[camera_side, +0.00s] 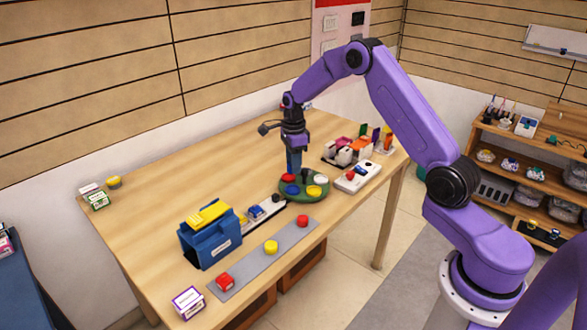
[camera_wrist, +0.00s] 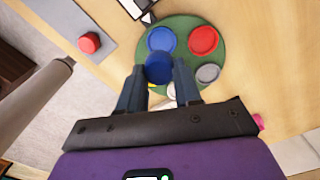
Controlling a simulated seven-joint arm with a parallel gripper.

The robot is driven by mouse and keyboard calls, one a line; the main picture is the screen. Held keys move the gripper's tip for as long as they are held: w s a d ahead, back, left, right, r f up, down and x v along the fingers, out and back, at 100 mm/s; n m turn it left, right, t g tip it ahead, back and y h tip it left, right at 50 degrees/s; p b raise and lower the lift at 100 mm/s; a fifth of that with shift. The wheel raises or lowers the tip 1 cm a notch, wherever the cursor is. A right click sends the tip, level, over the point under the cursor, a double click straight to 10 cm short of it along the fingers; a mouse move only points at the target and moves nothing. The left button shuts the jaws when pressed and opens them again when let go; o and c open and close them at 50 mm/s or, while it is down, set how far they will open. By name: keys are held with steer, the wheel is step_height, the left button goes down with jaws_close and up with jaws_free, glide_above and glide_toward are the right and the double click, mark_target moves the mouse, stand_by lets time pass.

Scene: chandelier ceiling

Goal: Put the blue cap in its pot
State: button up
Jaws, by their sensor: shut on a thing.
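My gripper (camera_side: 294,168) points down over the round green board (camera_side: 318,198). In the wrist view its two fingers (camera_wrist: 159,80) are shut on the blue cap (camera_wrist: 158,70), a round blue piece. I cannot make out the cap in the side view. The blue pot (camera_wrist: 161,38) is on the green board, just beyond the held cap in the wrist view, and its near edge is partly hidden by the cap. It also shows in the side view (camera_side: 292,189). How high the cap is above the board is hard to tell.
The board also bears a red pot (camera_wrist: 203,40), a grey one (camera_wrist: 208,73) and a yellow one (camera_side: 314,191). A grey strip (camera_side: 250,266) with red and yellow caps lies in front. A blue box (camera_side: 212,245) stands left. The table's back left is mostly clear.

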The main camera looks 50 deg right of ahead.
steer(key=shift+w+d+f, duration=0.1)
steer(key=shift+d+f, duration=0.05)
steer(key=shift+f, duration=0.1)
glide_above(294, 190)
steer(key=shift+w+f, duration=0.1)
steer(key=shift+f, duration=2.1)
steer(key=shift+f, duration=1.1)
stand_by(0.7)
steer(key=o, duration=1.5)
steer(key=shift+c, duration=0.2)
steer(key=shift+r, duration=3.75)
